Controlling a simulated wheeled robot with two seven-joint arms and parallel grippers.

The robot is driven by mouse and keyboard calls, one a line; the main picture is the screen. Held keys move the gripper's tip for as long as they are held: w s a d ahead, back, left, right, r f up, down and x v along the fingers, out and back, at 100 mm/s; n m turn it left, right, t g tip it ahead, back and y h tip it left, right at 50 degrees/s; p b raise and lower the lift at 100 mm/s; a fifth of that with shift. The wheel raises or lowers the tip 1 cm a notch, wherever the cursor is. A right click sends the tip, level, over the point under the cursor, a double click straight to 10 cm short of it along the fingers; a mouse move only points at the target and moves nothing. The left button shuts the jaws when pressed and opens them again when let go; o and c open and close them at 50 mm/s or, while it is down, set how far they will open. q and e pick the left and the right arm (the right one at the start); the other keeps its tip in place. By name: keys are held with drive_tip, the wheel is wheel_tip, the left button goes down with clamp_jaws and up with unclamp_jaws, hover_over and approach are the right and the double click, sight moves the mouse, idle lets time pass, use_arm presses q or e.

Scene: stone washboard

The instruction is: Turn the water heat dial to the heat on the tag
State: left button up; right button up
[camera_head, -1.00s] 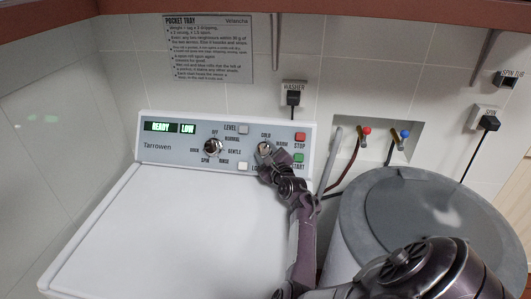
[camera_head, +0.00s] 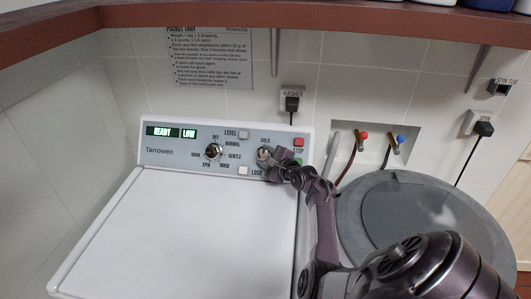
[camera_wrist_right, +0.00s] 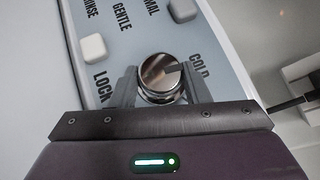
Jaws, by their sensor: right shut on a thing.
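The water heat dial (camera_head: 263,154) is a round metal knob on the right of the washer's panel, below the word COLD. In the right wrist view the dial (camera_wrist_right: 161,75) sits between the fingers of my right gripper (camera_wrist_right: 160,88), which is shut on it. A dark pointer mark on the dial faces roughly toward the COLD label (camera_wrist_right: 199,65). In the head view my right gripper (camera_head: 271,157) reaches the dial from the right and hides the other labels around it. No heat tag is seen. My left gripper is not in view.
The washer's cycle dial (camera_head: 213,151) is to the left, with LEVEL (camera_head: 243,134) and LOCK (camera_head: 243,171) buttons between. Red STOP (camera_head: 298,142) and green START buttons are close by on the right. A grey-lidded tub (camera_head: 420,205) stands right; a shelf (camera_head: 320,15) runs above.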

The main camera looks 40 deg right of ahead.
drive_tip(key=shift+n+g+y+p, duration=0.4)
drive_tip(key=shift+n+p, duration=0.1)
drive_tip(key=shift+n, duration=0.2)
drive_tip(key=o, duration=1)
drive_tip(key=shift+c, duration=0.2)
drive_tip(key=v, duration=0.7)
drive_tip(key=shift+s, duration=0.4)
drive_tip(key=shift+r, duration=0.15)
